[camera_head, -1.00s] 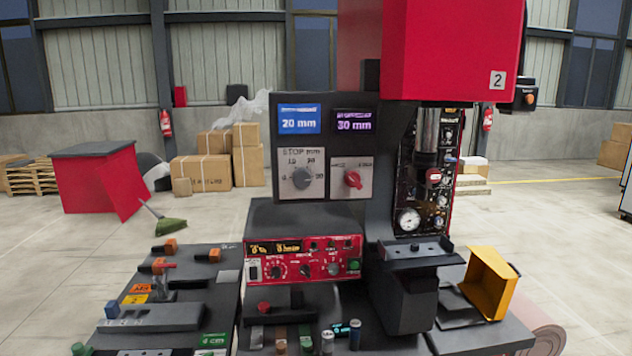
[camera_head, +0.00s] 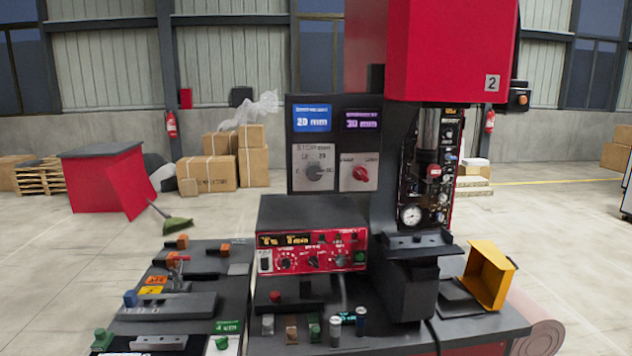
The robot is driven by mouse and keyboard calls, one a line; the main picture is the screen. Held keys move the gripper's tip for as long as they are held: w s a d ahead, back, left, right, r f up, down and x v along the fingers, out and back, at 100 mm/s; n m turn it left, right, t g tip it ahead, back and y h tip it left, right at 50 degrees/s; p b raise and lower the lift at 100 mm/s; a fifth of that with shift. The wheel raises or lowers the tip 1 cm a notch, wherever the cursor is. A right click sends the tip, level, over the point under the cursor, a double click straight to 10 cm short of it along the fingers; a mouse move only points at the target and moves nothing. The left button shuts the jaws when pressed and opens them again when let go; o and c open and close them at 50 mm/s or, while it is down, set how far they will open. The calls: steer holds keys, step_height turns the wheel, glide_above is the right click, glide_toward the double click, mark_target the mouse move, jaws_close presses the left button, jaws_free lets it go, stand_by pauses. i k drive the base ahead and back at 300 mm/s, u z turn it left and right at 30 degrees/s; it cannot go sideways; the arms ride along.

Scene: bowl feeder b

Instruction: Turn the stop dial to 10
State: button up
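The stop dial (camera_head: 314,172) is a round grey knob on a light plate labelled STOP mm, on the dark upright panel (camera_head: 290,105) at the middle of the view. Marks stand around the knob; they are too blurred to read surely, and I cannot tell its exact setting. The blue display (camera_head: 312,118) above it reads 20 mm. To its right is a red knob (camera_head: 361,173) on its own plate, under a purple display (camera_head: 361,120) reading 30 mm. My gripper is not in view.
A red control box (camera_head: 312,251) with small knobs stands below the panel. A red press (camera_head: 440,50) rises at the right, with a yellow bin (camera_head: 489,276) beside it. The left bench (camera_head: 205,262) holds small blocks and fixtures.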

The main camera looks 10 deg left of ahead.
mark_target(314, 172)
steer(key=u, duration=0.05)
steer(key=k, duration=1.55)
steer(key=u, duration=1.1)
steer(key=i, duration=1.65)
